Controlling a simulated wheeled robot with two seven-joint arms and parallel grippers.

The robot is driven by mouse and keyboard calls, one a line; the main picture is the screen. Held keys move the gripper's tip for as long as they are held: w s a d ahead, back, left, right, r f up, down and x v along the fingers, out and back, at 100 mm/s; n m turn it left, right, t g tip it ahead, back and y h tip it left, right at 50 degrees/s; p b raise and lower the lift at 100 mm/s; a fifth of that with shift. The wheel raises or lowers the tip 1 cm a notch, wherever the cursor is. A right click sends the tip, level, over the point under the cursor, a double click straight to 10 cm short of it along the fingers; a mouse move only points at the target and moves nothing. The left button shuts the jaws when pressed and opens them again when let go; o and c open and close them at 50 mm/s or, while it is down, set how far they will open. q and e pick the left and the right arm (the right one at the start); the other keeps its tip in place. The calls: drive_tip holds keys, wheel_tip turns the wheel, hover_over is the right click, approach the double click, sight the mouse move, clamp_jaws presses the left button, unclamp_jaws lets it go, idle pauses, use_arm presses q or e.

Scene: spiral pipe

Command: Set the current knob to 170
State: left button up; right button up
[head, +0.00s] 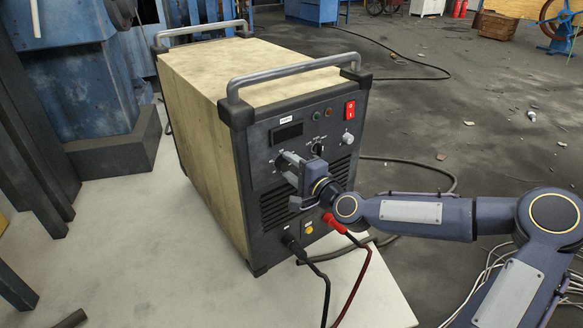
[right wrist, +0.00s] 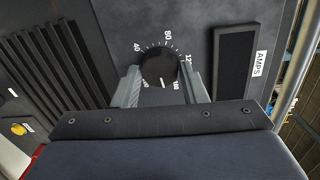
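The black current knob (right wrist: 158,67) is round, on the dark front panel of the welder (head: 262,85), with a printed scale around it. Figures such as 40 and 80 show; others are partly covered. Its white mark lies on the lower side in the right wrist view, toward my gripper, near the gap between the scale's ends. My right gripper (right wrist: 161,88) has one finger on each side of the knob, close to it, apparently with a slight gap on the right. In the head view my right gripper (head: 289,168) largely hides this knob. My left gripper is not in view.
A dark display (head: 287,134) sits above the knob under an AMPS label (right wrist: 260,63). A second knob (head: 318,149), a red switch (head: 350,109) and vent slots are nearby. A red-plugged cable (head: 337,224) and a black cable (head: 296,247) hang below my right gripper.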

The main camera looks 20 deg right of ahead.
drive_tip(key=o, duration=0.4)
drive_tip(key=shift+c, duration=0.2)
drive_tip(key=p+v, duration=0.2)
drive_tip(key=v, duration=0.5)
drive_tip(key=shift+s, duration=0.4)
drive_tip(key=shift+d, duration=0.15)
